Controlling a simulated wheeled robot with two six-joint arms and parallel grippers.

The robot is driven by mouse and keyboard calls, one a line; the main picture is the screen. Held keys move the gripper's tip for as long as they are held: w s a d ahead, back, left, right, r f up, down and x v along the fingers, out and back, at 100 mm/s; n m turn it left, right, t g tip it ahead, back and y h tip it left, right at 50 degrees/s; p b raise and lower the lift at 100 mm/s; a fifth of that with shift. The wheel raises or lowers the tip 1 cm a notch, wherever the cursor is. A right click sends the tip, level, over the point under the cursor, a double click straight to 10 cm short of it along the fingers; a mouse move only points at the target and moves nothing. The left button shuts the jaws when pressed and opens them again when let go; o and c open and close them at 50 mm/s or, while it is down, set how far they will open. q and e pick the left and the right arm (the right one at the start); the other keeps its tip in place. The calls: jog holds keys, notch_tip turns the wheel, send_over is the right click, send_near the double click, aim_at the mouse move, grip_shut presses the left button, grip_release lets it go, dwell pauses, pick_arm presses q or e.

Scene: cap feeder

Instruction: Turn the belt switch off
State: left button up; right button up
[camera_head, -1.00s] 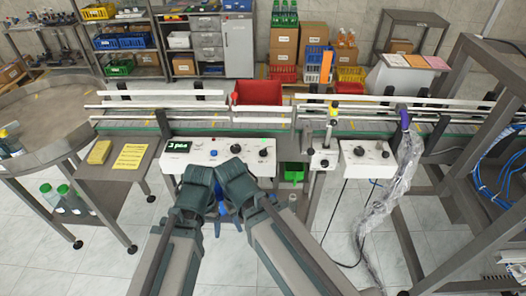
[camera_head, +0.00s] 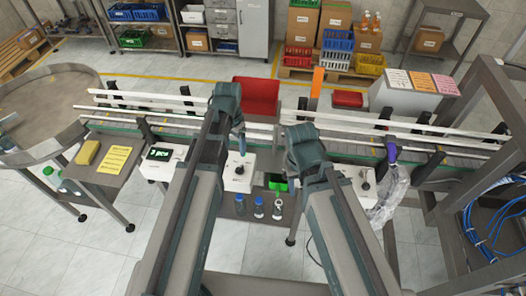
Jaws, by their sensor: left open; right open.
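A white control box with a lit display (camera_head: 160,154) stands at the front of the conveyor. My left arm covers its middle; its right part shows with a black knob (camera_head: 239,170). A second white box (camera_head: 352,172) stands further right with a black knob (camera_head: 365,186), partly behind my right arm. I cannot read which knob is the belt switch. My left gripper (camera_head: 239,139) is open above the right part of the display box, fingers pointing down. My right gripper (camera_head: 302,152) is open between the two boxes, its fingertips mostly hidden. Neither visibly touches a knob.
The conveyor with white rails (camera_head: 410,140) runs across behind the boxes, with a red bin (camera_head: 258,95) behind it. Several bottles, one blue-capped (camera_head: 259,202), stand below. A yellow block (camera_head: 88,153) and yellow note (camera_head: 116,159) lie left.

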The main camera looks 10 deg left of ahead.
aim_at(239, 168)
pick_arm(q)
jog(key=f+b, duration=1.3)
jog(key=b, duration=0.1)
jog(key=shift+w+f, duration=0.3)
grip_shut()
dwell(0.3)
